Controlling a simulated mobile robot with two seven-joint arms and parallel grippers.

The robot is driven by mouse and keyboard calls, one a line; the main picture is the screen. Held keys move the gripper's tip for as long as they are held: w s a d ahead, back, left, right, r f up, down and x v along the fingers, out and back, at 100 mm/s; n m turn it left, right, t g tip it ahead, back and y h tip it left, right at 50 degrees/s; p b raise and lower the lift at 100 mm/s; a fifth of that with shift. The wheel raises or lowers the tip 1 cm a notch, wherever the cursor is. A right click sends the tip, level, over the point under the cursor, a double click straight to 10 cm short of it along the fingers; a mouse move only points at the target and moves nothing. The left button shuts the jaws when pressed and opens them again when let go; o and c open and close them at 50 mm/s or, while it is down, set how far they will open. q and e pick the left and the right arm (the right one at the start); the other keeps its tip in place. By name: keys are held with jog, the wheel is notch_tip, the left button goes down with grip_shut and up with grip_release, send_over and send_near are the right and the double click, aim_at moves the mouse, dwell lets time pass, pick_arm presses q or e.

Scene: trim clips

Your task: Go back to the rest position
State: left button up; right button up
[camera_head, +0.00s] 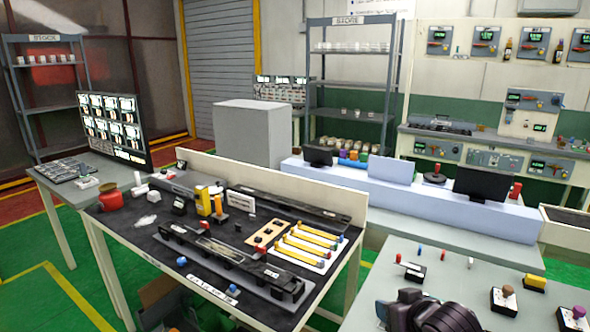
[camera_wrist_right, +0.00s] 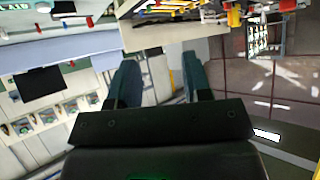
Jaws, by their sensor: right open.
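My right gripper (camera_wrist_right: 158,75) shows in the right wrist view. Its two dark fingers stand wide apart with nothing between them, and it touches nothing that I can see. A dark arm part, seemingly of my right arm, shows at the bottom edge of the head view; no fingertips can be made out there. My left gripper is in neither view. The workbench (camera_head: 140,262) carries a long dark fixture (camera_head: 220,257) and a white tray (camera_head: 310,262) with several yellow strips. I see no trim clip held by a gripper.
A grey side table (camera_head: 388,272) at the right holds small pegs and knobs on blocks. A red pot (camera_head: 110,197) stands at the bench's left end. A grey box (camera_head: 252,133) and pale ledge (camera_head: 410,195) stand behind. Green floor shows at the left.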

jog(key=s+d+f+t, duration=0.1)
jog(key=s+f, duration=0.1)
jog(key=f, duration=0.1)
jog(key=s+d+f+n+t+b, duration=0.1)
jog(key=s+f, duration=0.2)
jog(key=s+d+f+t, duration=0.1)
jog(key=s+f, duration=0.1)
jog(key=f, duration=0.1)
jog(key=shift+s+d+f+n+t+h, duration=0.3)
jog(key=shift+s+d+t, duration=0.1)
jog(key=s+d+f+m+g+h+b, duration=0.1)
jog(key=s+d+f+m+g+h, duration=0.1)
jog(key=s+f, duration=1)
jog(key=s+d+m+g, duration=0.1)
jog(key=s, duration=0.3)
jog(key=shift+d+f+h, duration=0.25)
jog(key=shift+f+h, duration=0.05)
jog(key=shift+f, duration=0.1)
